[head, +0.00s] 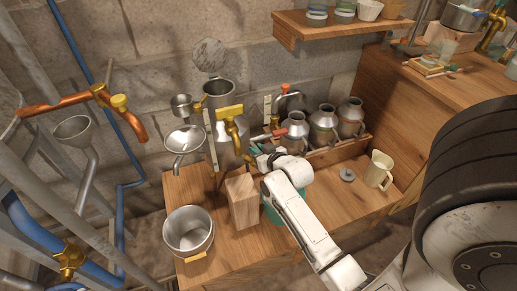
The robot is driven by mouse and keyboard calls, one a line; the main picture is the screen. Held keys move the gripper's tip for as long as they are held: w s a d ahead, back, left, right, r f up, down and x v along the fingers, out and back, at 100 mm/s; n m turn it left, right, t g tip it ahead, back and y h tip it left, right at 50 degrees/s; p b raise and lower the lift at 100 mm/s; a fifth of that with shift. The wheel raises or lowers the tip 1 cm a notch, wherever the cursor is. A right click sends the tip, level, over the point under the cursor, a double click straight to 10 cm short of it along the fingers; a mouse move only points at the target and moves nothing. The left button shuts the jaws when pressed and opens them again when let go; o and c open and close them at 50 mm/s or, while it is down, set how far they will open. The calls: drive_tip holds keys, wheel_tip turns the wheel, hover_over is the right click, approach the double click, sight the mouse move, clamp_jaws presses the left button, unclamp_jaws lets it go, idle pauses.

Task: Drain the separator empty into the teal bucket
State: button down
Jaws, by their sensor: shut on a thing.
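A grey metal vessel (225,152), which looks like the separator, stands at the middle of the bench, with a brass pipe and yellow handle (229,112) in front of it. The teal bucket (269,213) shows only as a strip beside my white arm, which hides most of it. My gripper (259,156) is right of the vessel, near a red-handled lever (279,132). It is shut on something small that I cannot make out. Liquid in the vessel or bucket cannot be seen.
A wooden block (242,202) stands left of my arm, with a metal pot (188,231) farther left. Several milk cans (323,126) stand behind. A cream jug (379,170) is at right. Funnels (184,139) and copper pipe (60,103) are at left. The bench's right front is clear.

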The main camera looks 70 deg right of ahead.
drive_tip(key=shift+f+m+g+h+b, duration=0.25)
drive_tip(key=shift+m+g+h+b, duration=0.55)
drive_tip(key=shift+m, duration=0.2)
drive_tip(key=m+g+b, duration=0.1)
drive_tip(key=b, duration=0.1)
drive_tip(key=m+g+h+b, duration=0.1)
drive_tip(key=b, duration=0.2)
drive_tip(key=m+g+h+b, duration=0.1)
drive_tip(key=b, duration=0.1)
drive_tip(key=shift+w+a+f+m+g+b, duration=0.2)
drive_tip(key=shift+w+m+g+b, duration=0.1)
drive_tip(key=m+g+b, duration=0.1)
drive_tip(key=m+g+h+b, duration=0.1)
drive_tip(key=shift+w+r+g+b, duration=0.2)
drive_tip(key=shift+g+b, duration=0.1)
drive_tip(key=shift+b, duration=0.1)
drive_tip(key=shift+r+m+g+b, duration=0.15)
drive_tip(key=shift+m+g+b, duration=0.75)
drive_tip(key=shift+m+g, duration=0.35)
drive_tip(key=shift+g, duration=0.25)
drive_tip(key=c, duration=1.1)
unclamp_jaws()
drive_tip(key=shift+s+r, duration=0.1)
